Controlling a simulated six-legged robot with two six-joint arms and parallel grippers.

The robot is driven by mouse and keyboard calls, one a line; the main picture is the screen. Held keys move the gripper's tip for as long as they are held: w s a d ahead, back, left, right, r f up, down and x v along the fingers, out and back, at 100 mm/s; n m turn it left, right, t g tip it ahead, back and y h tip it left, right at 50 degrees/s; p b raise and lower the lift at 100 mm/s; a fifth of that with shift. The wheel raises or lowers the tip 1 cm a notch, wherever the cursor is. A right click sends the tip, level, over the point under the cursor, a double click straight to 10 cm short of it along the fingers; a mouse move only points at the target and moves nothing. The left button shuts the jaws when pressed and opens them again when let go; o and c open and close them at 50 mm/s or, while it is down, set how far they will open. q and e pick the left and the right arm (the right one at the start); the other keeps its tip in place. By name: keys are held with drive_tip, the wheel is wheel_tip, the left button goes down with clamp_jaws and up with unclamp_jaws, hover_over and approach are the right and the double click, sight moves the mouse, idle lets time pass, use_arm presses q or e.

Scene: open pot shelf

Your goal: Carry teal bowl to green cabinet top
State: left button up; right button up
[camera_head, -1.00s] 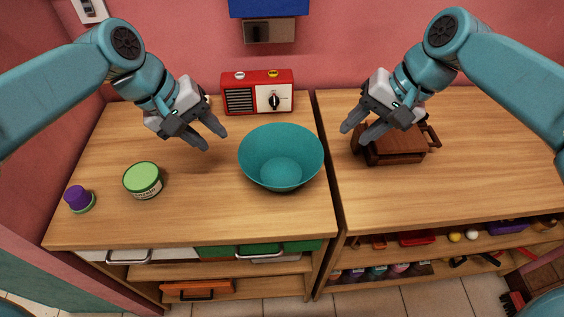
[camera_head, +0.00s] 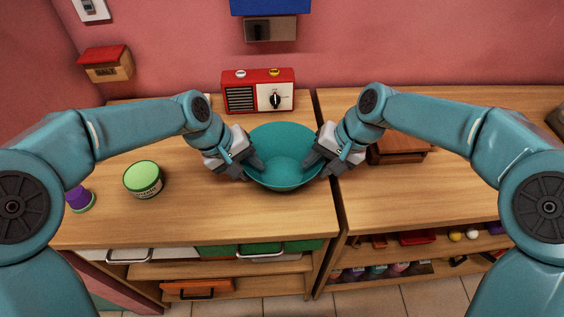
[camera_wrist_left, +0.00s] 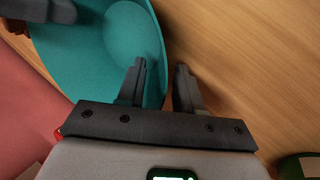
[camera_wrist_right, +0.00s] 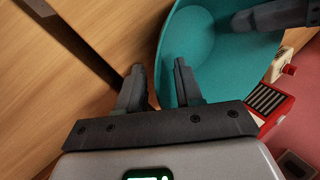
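The teal bowl (camera_head: 284,160) stands upright on the wooden cabinet top, near its right edge. My left gripper (camera_head: 252,170) is at the bowl's left rim and my right gripper (camera_head: 318,168) is at its right rim. In the left wrist view the bowl (camera_wrist_left: 95,45) has one finger of the left gripper (camera_wrist_left: 160,88) inside its rim and one outside, with a gap between them. In the right wrist view the bowl (camera_wrist_right: 215,60) likewise has its rim between the parted fingers of the right gripper (camera_wrist_right: 160,88). A green cabinet top is not identifiable.
A red radio (camera_head: 258,93) stands behind the bowl. A green-lidded tin (camera_head: 143,178) and a purple-topped item (camera_head: 78,199) are to the left. A brown wooden object (camera_head: 398,148) sits on the right cabinet. A narrow gap (camera_head: 335,190) separates the cabinets.

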use_arm(q)
drive_tip(key=shift+w+d+f, duration=0.1)
drive_tip(key=shift+d+f, duration=0.1)
drive_tip(key=shift+f, duration=0.25)
use_arm(e)
drive_tip(key=shift+a+f, duration=0.3)
drive_tip(key=shift+f, duration=0.15)
use_arm(q)
drive_tip(key=shift+d+f, duration=0.2)
use_arm(e)
drive_tip(key=shift+f, duration=0.25)
drive_tip(key=shift+a, duration=0.1)
use_arm(q)
drive_tip(key=shift+f, duration=0.1)
use_arm(e)
drive_tip(key=shift+w, duration=0.1)
use_arm(q)
clamp_jaws()
use_arm(e)
clamp_jaws()
drive_tip(key=shift+r, duration=0.1)
